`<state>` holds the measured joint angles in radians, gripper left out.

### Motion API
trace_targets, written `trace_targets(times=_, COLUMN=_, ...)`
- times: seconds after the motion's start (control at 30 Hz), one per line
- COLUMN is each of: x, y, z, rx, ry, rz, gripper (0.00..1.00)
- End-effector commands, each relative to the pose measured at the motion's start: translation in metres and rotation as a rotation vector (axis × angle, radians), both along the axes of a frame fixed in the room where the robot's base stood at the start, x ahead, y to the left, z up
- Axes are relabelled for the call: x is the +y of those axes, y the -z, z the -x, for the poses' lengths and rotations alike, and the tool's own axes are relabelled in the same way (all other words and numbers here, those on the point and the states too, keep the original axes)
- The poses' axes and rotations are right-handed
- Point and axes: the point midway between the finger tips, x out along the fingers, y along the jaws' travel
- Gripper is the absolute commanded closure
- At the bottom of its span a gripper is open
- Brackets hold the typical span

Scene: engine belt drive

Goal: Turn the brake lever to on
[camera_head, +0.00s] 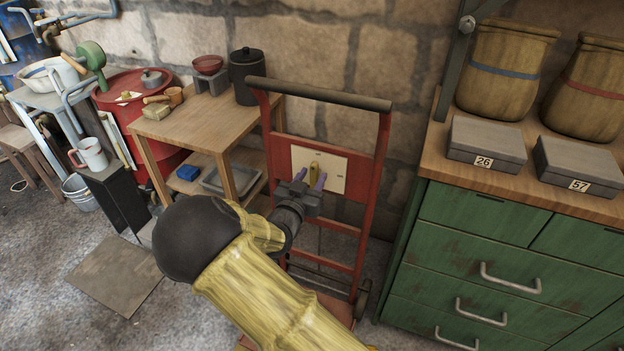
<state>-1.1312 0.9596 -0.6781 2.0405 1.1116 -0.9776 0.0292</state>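A yellow lever (314,166), which I take to be the brake lever, stands roughly upright on a cream panel (335,172). The panel is fixed to a red hand-truck frame (376,165). My gripper (311,181) is in front of the panel, at the lever's lower part. Its two purple fingers are apart, one to the left and one to the right of the lever. I cannot tell whether they touch it. The gripper hides the lever's lower end and part of the panel. No on or off marking is readable.
A wooden table (205,125) with a black canister (247,78) and a red bowl (208,66) stands left of the frame. A green drawer cabinet (500,270) with numbered boxes (487,145) stands to the right. Stone wall is behind; open floor lies at lower left.

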Motion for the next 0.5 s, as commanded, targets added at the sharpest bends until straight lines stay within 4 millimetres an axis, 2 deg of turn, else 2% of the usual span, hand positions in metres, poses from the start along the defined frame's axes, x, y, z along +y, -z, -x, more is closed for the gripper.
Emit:
trace_targets(times=0.33, x=-0.0021, y=0.0002, z=-0.0055, rx=0.002, ry=-0.001, rz=0.002, gripper=0.6)
trace_targets(times=0.37, x=-0.0021, y=0.0002, z=-0.0055, rx=0.002, ry=-0.001, rz=0.002, gripper=0.64)
trace_targets(times=0.5, x=-0.002, y=0.0002, z=-0.0053, rx=0.001, ry=-0.001, rz=0.001, gripper=0.91)
